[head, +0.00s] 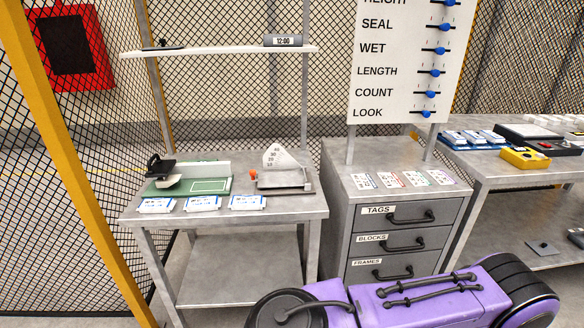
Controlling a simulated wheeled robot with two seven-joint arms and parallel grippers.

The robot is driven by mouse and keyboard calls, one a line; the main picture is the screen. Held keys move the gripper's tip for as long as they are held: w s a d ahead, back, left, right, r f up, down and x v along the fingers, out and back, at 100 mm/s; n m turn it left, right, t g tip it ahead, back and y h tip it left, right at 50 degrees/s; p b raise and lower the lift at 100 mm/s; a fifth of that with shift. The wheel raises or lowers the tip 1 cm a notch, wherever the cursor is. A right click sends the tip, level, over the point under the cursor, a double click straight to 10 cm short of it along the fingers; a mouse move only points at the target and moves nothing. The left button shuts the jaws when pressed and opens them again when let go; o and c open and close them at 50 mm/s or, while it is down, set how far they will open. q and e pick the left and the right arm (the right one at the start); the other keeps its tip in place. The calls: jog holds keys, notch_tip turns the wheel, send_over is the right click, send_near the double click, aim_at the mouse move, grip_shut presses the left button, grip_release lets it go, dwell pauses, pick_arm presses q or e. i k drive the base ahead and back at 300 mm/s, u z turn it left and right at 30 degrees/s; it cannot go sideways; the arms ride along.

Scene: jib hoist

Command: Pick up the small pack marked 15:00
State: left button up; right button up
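Three small white packs with blue markings lie in a row along the front edge of the left bench (285,205): a left pack (156,205), a middle pack (203,203) and a right pack (248,202). Their print is too small to read, so I cannot tell which is marked 15:00. More white and blue packs (472,138) lie close together on the right bench, also unreadable. Neither of my grippers is in view, and no pack is seen held.
Behind the front packs are a green board (160,190) with a black-handled device and a scale plate (285,160). A display reading 12:00 (283,41) sits on the shelf above. A drawer cabinet (408,212) holds several cards. A yellow post (62,130) stands left.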

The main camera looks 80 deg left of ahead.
aim_at(238, 203)
jog(key=z, duration=0.1)
jog(key=k, duration=0.2)
jog(key=u, duration=0.95)
jog(key=i, duration=0.2)
jog(key=u, duration=2.65)
